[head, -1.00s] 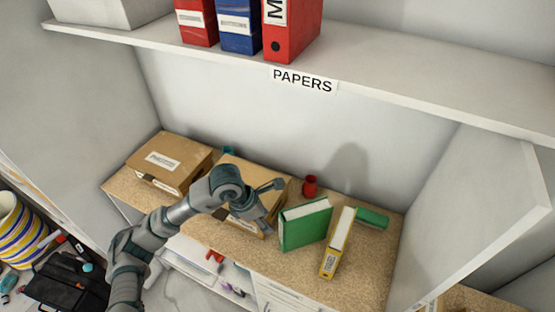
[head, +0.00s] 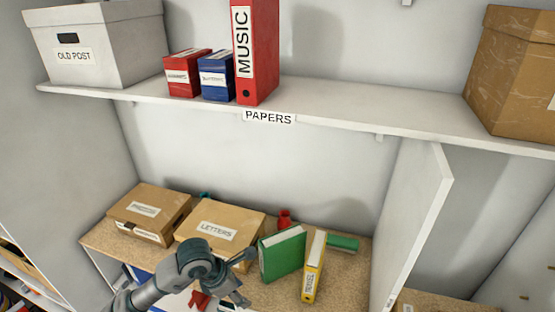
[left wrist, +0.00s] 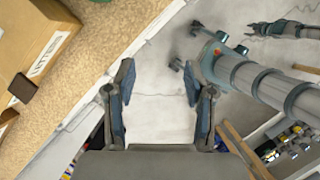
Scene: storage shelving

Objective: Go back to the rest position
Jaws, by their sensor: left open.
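My left gripper (head: 243,278) is low in the head view, in front of the cabinet's lower shelf, near the letters box (head: 222,232) and the green binder (head: 283,253). In the left wrist view its two fingers (left wrist: 158,75) are spread, with nothing between them but the pale floor beyond. Grey parts of my own body show at the right of the left wrist view. A small dark claw-like end (left wrist: 262,28) there may be my right gripper, but it is too small to read. The right gripper does not show in the head view.
On the lower shelf (head: 345,268) stand another cardboard box (head: 148,212), a yellow binder (head: 314,268) and a red object (head: 285,218). The upper shelf (head: 330,98) holds an old post box (head: 95,50), red and blue binders and a brown box (head: 515,75). A white divider panel (head: 415,220) juts out on the right.

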